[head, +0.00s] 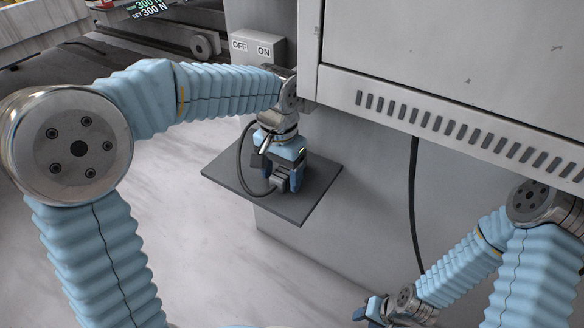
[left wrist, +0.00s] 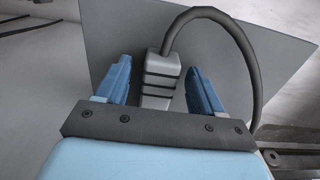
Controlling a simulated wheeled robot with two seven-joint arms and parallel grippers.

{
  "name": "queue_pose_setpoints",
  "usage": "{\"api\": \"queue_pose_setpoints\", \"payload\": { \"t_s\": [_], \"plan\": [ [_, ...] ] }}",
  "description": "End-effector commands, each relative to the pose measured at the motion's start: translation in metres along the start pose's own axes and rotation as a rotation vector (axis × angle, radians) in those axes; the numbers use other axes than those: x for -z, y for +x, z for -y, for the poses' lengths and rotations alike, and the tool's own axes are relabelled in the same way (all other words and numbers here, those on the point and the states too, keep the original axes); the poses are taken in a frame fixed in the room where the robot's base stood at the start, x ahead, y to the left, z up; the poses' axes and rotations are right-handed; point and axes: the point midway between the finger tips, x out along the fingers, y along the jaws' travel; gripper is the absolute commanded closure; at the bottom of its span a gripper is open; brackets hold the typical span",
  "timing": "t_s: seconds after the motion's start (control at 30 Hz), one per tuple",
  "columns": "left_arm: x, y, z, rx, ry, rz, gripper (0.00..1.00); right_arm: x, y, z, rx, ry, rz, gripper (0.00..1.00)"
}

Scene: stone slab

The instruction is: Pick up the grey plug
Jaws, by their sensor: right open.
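The grey plug (left wrist: 158,85) has dark bands and lies on a dark grey shelf (left wrist: 118,28). In the left wrist view it sits between the two blue fingers of my left gripper (left wrist: 159,88), with a gap on each side. My left gripper (head: 284,184) is open and low over the shelf (head: 313,185) in the head view, where it covers much of the plug (head: 280,183). A dark cable (left wrist: 247,60) runs from the plug's far end and curves round to the right. My right gripper (head: 364,312) is open, empty and far from the plug, at the bottom right.
A grey cabinet (head: 340,160) with a slotted vent panel (head: 450,124) stands behind and right of the shelf. An OFF/ON switch box (head: 257,47) is behind my left arm. A black cable (head: 413,190) hangs down the cabinet. The pale floor (head: 200,250) at left is clear.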

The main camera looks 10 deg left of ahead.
Motion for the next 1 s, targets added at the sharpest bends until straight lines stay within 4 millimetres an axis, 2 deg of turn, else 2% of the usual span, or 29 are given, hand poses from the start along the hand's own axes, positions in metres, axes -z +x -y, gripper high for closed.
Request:
{"api": "queue_pose_setpoints", "payload": {
  "t_s": [0.03, 0.07, 0.43, 0.77, 0.87, 1.0],
  "plan": [
    [0.000, 0.000, 0.000, 0.000, 0.000, 0.000, 0.40, 0.000, 0.000, 0.000, 0.000, 0.000, 0.000, 0.57],
    [0.000, 0.000, 0.000, 0.000, 0.000, 0.000, 0.44, 0.000, 0.000, 0.000, 0.000, 0.000, 0.000, 0.57],
    [0.000, 0.000, 0.000, 0.000, 0.000, 0.001, 1.00, 0.000, 0.000, 0.000, 0.000, 0.000, 0.000, 0.57],
    [-0.001, -0.002, 0.000, 0.000, 0.000, 0.002, 1.00, 0.000, -0.001, 0.000, 0.000, 0.000, 0.000, 0.57],
    [-0.004, -0.009, 0.000, 0.000, -0.001, 0.002, 1.00, 0.000, -0.003, 0.001, 0.000, 0.000, 0.000, 0.57],
    [-0.004, -0.027, 0.000, 0.000, -0.001, -0.001, 1.00, 0.000, -0.007, 0.002, -0.001, 0.000, -0.001, 0.57]
  ]
}}
